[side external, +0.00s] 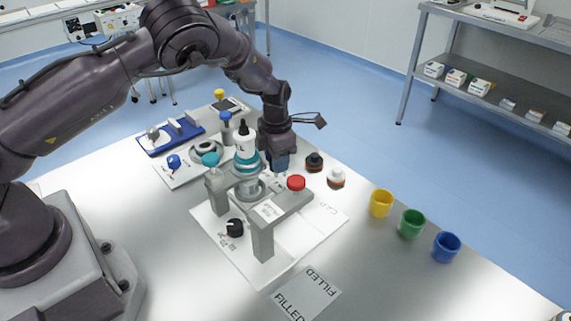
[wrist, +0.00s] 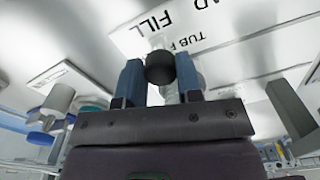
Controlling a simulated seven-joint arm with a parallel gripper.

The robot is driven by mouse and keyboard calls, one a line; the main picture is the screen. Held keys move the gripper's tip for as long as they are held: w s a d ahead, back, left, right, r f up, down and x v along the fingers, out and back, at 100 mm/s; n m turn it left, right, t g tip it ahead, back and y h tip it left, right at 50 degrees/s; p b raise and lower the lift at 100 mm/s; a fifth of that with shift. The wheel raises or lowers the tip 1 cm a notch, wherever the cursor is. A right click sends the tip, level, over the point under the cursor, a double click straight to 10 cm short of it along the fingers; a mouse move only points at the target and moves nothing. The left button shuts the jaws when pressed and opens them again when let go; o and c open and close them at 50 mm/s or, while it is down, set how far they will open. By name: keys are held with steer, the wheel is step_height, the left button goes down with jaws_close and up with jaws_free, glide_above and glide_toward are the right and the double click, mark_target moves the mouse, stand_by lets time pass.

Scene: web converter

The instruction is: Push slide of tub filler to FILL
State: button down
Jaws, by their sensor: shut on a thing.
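The tub filler appears to be the grey bridge-shaped frame (side external: 262,238) on a white printed sheet, with a white bottle (side external: 245,150) with a black tip standing at it. My gripper (side external: 281,163) is low behind the frame, to the right of the bottle. In the wrist view, its two blue fingers (wrist: 159,68) are closed around a dark round knob (wrist: 160,68), which seems to be the slide's. A pale, clear part shows behind and below the knob. The label FILL (wrist: 158,22) is printed just beyond the fingertips. In the side view the held knob is hidden.
A red cap (side external: 296,183) sits at the frame's right end, and a black dial (side external: 235,228) in front. Yellow (side external: 381,204), green (side external: 411,224) and blue cups (side external: 446,247) stand farther right.

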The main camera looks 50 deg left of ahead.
steer(key=c, duration=0.8)
jaws_free()
steer(key=shift+a, duration=0.35)
steer(key=shift+d+r, duration=0.1)
steer(key=shift+r, duration=0.35)
step_height(320, 180, up, 12)
steer(key=shift+r, duration=0.1)
